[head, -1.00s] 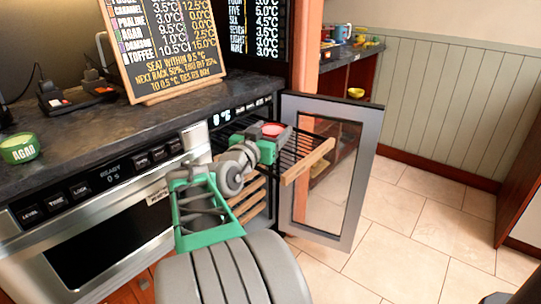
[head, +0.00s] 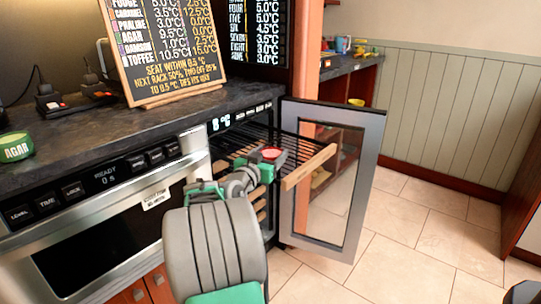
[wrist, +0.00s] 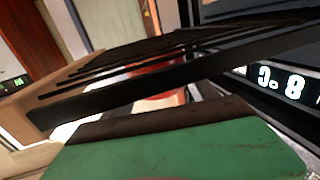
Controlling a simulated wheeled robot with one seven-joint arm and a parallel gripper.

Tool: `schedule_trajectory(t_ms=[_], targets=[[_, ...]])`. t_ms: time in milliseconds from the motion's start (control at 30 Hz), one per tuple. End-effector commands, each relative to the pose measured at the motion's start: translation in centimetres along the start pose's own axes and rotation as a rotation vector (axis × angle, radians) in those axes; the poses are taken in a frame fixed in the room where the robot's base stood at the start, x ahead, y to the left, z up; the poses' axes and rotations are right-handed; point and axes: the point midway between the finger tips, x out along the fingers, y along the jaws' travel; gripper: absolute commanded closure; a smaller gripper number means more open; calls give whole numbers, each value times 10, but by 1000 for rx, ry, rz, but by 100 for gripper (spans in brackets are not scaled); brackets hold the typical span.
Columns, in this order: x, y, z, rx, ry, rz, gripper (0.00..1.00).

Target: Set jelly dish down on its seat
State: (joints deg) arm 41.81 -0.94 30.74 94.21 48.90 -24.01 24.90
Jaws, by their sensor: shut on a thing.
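The jelly dish, small with a red top (head: 271,153), is in my gripper (head: 267,164) over the pulled-out black wire rack (head: 300,146) of the open cabinet in the head view. My gripper is shut on it. In the wrist view, part of the red dish (wrist: 158,103) shows behind the dark rack bars (wrist: 150,75), above the green gripper part. Most of the dish is hidden there. I cannot tell whether the dish touches the rack, and no seat is clearly visible.
The rack's wooden front (head: 309,167) juts out beside the open glass door (head: 335,180). A green AGAR tub (head: 15,147) stands on the dark counter below a chalkboard (head: 165,45).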

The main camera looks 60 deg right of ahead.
Motion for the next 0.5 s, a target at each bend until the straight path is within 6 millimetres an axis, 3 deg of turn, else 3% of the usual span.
schedule_trajectory(t_ms=[67,100,333,500], targets=[[0,0,3,1,2,0,87],[0,0,3,0,0,0,30],[0,0,2,0,-1,0,11],[0,0,2,0,-1,0,11]])
